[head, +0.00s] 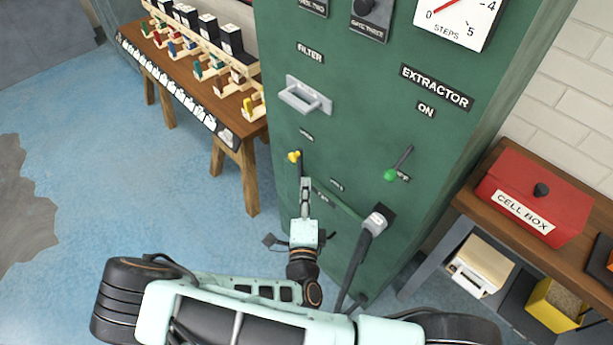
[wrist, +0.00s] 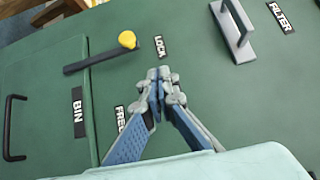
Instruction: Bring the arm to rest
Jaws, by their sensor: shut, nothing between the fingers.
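My gripper (head: 305,186) is in front of the green cabinet (head: 345,130), near a small yellow-knobbed lever (head: 294,157). In the wrist view my gripper (wrist: 160,76) has its fingertips together with nothing between them. The yellow knob (wrist: 127,40) is up and left of the fingertips, apart from them, on a dark bar between the LOCK label (wrist: 160,46) and the BIN label (wrist: 79,112). My arm reaches up from the bottom of the head view.
A wooden bench (head: 237,155) stands left, a red CELL BOX (head: 535,195) right. Blue floor is open at left.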

